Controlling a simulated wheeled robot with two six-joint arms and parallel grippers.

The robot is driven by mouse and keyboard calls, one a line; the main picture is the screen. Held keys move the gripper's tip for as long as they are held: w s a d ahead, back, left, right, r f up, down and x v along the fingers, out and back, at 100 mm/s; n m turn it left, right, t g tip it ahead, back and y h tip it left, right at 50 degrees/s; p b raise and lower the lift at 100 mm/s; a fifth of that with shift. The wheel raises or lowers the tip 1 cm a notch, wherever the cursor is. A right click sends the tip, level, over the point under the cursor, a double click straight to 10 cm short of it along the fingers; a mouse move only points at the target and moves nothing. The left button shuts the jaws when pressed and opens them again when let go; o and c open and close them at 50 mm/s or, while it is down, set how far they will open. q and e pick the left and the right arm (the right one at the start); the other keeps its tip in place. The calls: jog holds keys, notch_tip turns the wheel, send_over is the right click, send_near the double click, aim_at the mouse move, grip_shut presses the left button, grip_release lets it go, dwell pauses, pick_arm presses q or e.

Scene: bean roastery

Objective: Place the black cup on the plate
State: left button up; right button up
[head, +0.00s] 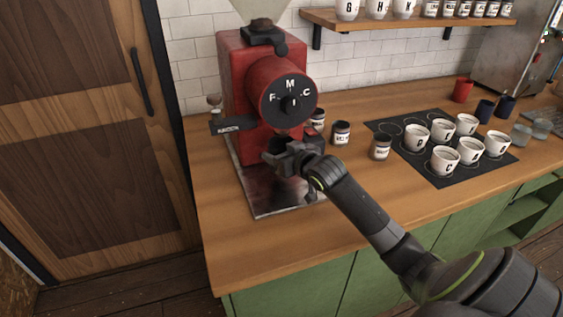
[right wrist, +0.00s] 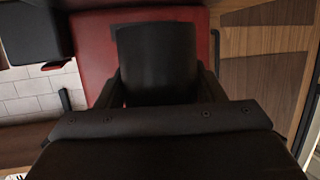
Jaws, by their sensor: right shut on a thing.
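My right gripper (head: 279,158) is in front of the red grinder (head: 250,90), below its round dial. In the right wrist view, a black cup (right wrist: 158,58) sits between the two fingers, and the gripper is shut on it. In the head view the dark cup and dark fingers are hard to tell apart. A shiny metal plate (head: 278,199) lies on the counter at the grinder's foot, below the gripper. The cup appears to be held above the plate. My left gripper is not in view.
Dark labelled jars (head: 381,147) stand right of the grinder. A black mat (head: 447,177) holds several white lettered cups, with red, blue and glass cups beyond it. The wooden counter (head: 235,267) is clear in front. A wooden door (head: 85,150) is at left.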

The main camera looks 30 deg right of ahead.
jog(key=shift+f, duration=1.7)
jog(key=o, duration=1)
jog(key=shift+s+f, duration=0.1)
jog(key=shift+f, duration=0.05)
jog(key=shift+r, duration=0.25)
jog(key=shift+s, duration=0.3)
jog(key=v, duration=1.1)
jog(key=shift+s+r, duration=0.1)
jog(key=shift+s, duration=0.1)
